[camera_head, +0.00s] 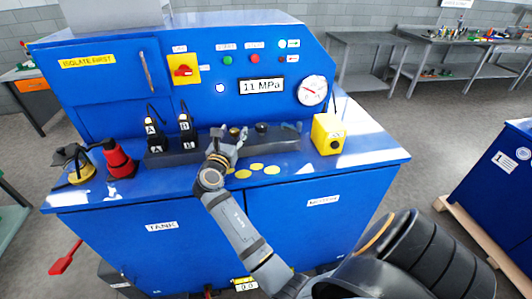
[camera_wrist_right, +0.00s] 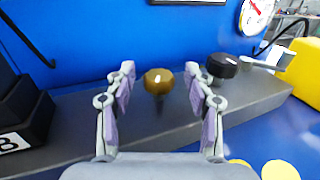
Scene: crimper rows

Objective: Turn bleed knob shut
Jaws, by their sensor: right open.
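A round brass-coloured knob (camera_wrist_right: 158,81) stands on a dark block on the blue bench; in the head view its top (camera_head: 234,130) shows just beyond my right gripper (camera_head: 226,146). A black knob (camera_wrist_right: 222,66) with a white mark stands to its right, also in the head view (camera_head: 261,127). No label tells which is the bleed knob. In the right wrist view my right gripper (camera_wrist_right: 160,72) is open, its fingers on either side of the brass knob with gaps at both sides. I cannot tell whether the fingertips reach its depth. My left gripper is not in view.
The dark block (camera_wrist_right: 62,128) carries both knobs. A grey lever (camera_wrist_right: 262,65) lies right of the black knob. A yellow box (camera_head: 328,134) stands further right, black connectors (camera_head: 154,137) to the left. Yellow discs (camera_head: 257,167) lie in front. A gauge (camera_head: 312,90) is on the panel behind.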

